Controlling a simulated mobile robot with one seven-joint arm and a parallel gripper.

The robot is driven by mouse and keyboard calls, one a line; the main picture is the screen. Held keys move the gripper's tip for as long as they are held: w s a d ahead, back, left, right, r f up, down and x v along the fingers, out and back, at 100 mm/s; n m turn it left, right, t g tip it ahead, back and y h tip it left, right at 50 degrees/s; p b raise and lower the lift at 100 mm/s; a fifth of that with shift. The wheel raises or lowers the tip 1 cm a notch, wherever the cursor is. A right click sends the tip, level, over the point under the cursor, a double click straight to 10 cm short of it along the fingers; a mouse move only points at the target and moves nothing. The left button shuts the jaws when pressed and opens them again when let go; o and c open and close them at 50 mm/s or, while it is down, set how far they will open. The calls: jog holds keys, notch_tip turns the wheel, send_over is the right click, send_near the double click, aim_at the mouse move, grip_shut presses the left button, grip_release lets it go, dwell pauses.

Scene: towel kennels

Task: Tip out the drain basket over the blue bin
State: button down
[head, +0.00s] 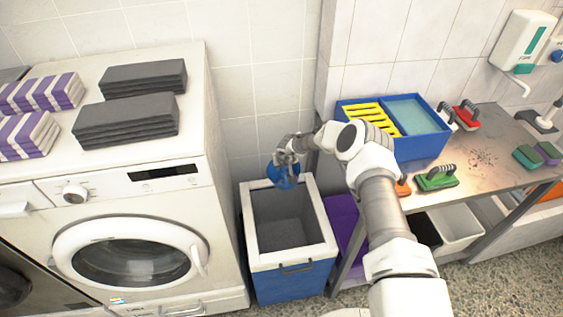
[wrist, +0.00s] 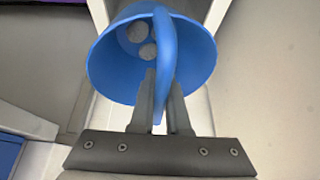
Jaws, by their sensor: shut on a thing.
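My gripper (head: 287,159) is shut on the handle of the blue drain basket (head: 283,178). In the head view the basket hangs over the back part of the bin's opening. The wrist view shows the fingers (wrist: 161,85) on either side of the curved handle and the round blue basket (wrist: 108,68) beyond them. Several grey round shapes (wrist: 139,32) show inside the basket; I cannot tell if they are loose pieces or holes. The blue bin (head: 295,283) has a white rim and stands on the floor. The part of its grey inside that shows looks empty.
A white washing machine (head: 215,235) stands left of the bin, with folded grey towels (head: 125,119) and purple-striped towels on top. On the right, a metal bench (head: 485,150) holds a blue divided tray (head: 428,146) and several brushes. My arm reaches past the bench's left end.

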jog(key=shift+r, duration=0.2)
jog(key=shift+a+f+t+h+p, duration=0.1)
jog(key=shift+f+t+h+p, duration=0.2)
jog(key=shift+f+t+h, duration=0.1)
jog(key=shift+n, duration=0.3)
jog(key=shift+f+t+h+b, duration=0.3)
jog(key=shift+f+b, duration=0.15)
jog(key=shift+f, duration=0.05)
jog(key=shift+f+b, duration=0.15)
jog(key=shift+b, duration=0.55)
jog(key=shift+t+h+b, duration=0.3)
jog(key=shift+t+b, duration=0.1)
jog(key=shift+b, duration=0.85)
jog(key=t+b, duration=0.1)
jog(key=b, duration=0.4)
jog(key=shift+f+n+h, duration=0.25)
jog(key=shift+n+h, duration=0.05)
jog(key=shift+h, duration=0.1)
jog(key=f+t+h+b, duration=0.1)
jog(key=t+h+b, duration=0.1)
jog(key=b, duration=0.9)
jog(key=shift+f+n, duration=0.1)
jog(key=shift+n, duration=0.3)
